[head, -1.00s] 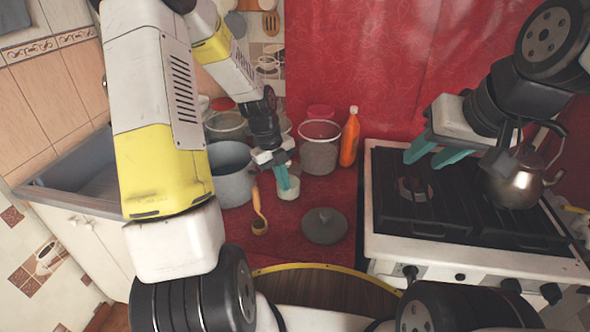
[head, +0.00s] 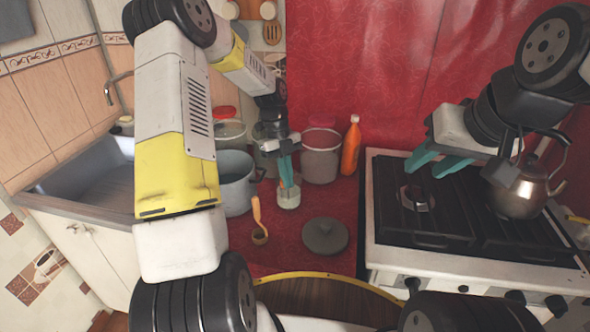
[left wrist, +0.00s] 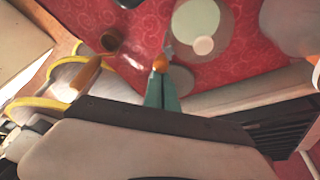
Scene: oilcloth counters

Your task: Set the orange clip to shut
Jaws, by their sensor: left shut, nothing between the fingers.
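A small glass jar (head: 289,200) with a pale top stands on the red counter, left of centre in the head view. A small orange piece, apparently the orange clip (left wrist: 160,63), shows right at the fingertips in the left wrist view; its position cannot be read clearly. My left gripper (head: 286,181) points down at the jar's top, its teal fingers together and empty; they also show in the left wrist view (left wrist: 162,80). Whether they touch the clip I cannot tell. My right gripper (head: 434,166) hangs over the stove, its two teal fingers apart and empty.
A grey pot (head: 236,190) stands left of the jar, and a ladle with a wooden handle (head: 257,212) lies in front. A dark lid (head: 325,236), a large jar (head: 320,160) and an orange bottle (head: 351,148) are nearby. A kettle (head: 518,188) sits on the stove (head: 385,250).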

